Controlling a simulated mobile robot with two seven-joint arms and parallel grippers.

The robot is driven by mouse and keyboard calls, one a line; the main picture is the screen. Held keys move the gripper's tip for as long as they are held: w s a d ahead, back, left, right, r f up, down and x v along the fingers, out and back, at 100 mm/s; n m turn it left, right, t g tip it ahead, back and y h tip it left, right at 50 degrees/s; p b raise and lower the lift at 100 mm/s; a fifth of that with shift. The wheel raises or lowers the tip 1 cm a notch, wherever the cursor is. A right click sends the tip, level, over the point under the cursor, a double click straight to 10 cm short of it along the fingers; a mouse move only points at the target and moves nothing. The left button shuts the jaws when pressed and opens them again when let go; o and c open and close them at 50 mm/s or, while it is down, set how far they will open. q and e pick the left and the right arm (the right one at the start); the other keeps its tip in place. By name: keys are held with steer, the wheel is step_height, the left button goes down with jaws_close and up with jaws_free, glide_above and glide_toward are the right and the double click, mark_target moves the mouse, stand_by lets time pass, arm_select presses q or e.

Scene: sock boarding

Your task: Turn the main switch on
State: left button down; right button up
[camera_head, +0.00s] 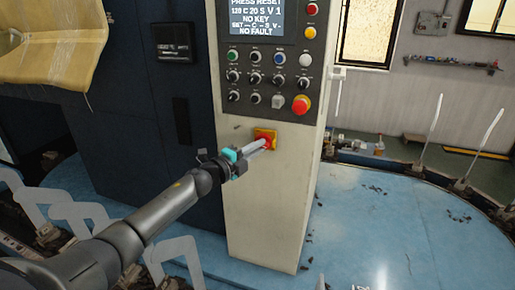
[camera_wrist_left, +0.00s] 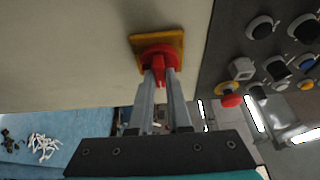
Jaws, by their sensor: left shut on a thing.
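The main switch is a red rotary handle on a yellow plate (camera_head: 265,134), low on the front of the cream control cabinet. My left gripper (camera_head: 266,144) reaches it from the lower left and is shut on the red handle. In the left wrist view the two grey fingers (camera_wrist_left: 163,82) stand on either side of the red handle's grip (camera_wrist_left: 158,66), in front of the yellow plate (camera_wrist_left: 177,40). The fingers hide part of the handle. My right gripper is not in view.
Above the switch is the control panel with several knobs, a red mushroom button (camera_head: 301,105) and a lit screen (camera_head: 257,17) reading "NO KEY" and "NO FAULT". A blue platform (camera_head: 350,225) with upright white forms lies around the cabinet. A yellowish bag (camera_head: 55,45) hangs at the upper left.

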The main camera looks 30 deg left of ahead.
arm_select(q)
steer(key=c, duration=1.1)
jaws_free()
steer(key=shift+c, duration=0.2)
steer(key=shift+s, duration=0.15)
steer(key=s+a+b, duration=0.1)
steer(key=s+a, duration=0.1)
steer(key=s, duration=1.2)
steer(key=shift+s+a, duration=0.2)
steer(key=shift+s, duration=0.2)
